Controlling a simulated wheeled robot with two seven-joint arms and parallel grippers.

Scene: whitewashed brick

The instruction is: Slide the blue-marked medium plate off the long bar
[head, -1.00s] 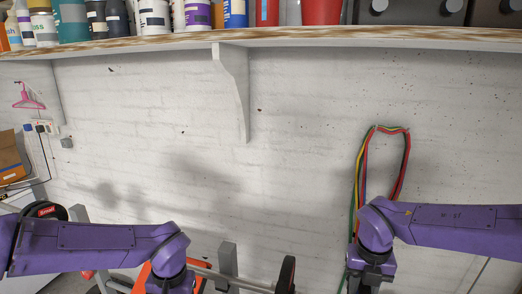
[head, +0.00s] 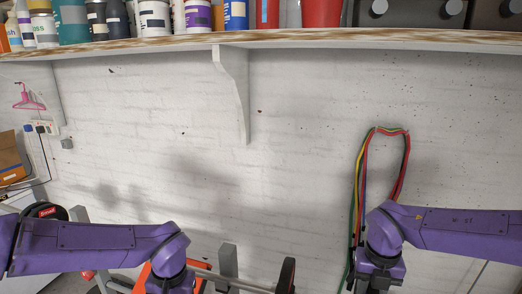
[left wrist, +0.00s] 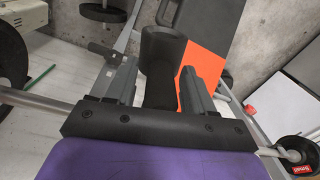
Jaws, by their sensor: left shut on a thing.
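The long bar (head: 238,282) runs along the bottom of the head view. It also crosses the left wrist view (left wrist: 30,97) behind my gripper. A dark plate (head: 286,275), seen nearly edge-on, is on its right part in the head view. I see no blue mark on any plate. My left gripper (left wrist: 155,88) has its two grey fingers at the sides of a black thing (left wrist: 163,55); what it is, I cannot tell. My right gripper (head: 377,287) is right of the edge-on plate and apart from it; its fingertips are cut off below.
A black plate with a red label (head: 48,211) is at the left. A dark plate with a red label (left wrist: 293,150) is also at the right of the left wrist view. An orange panel (left wrist: 203,60) is beyond the gripper. Coloured bands (head: 357,190) hang on the wall. A shelf (head: 300,38) runs above.

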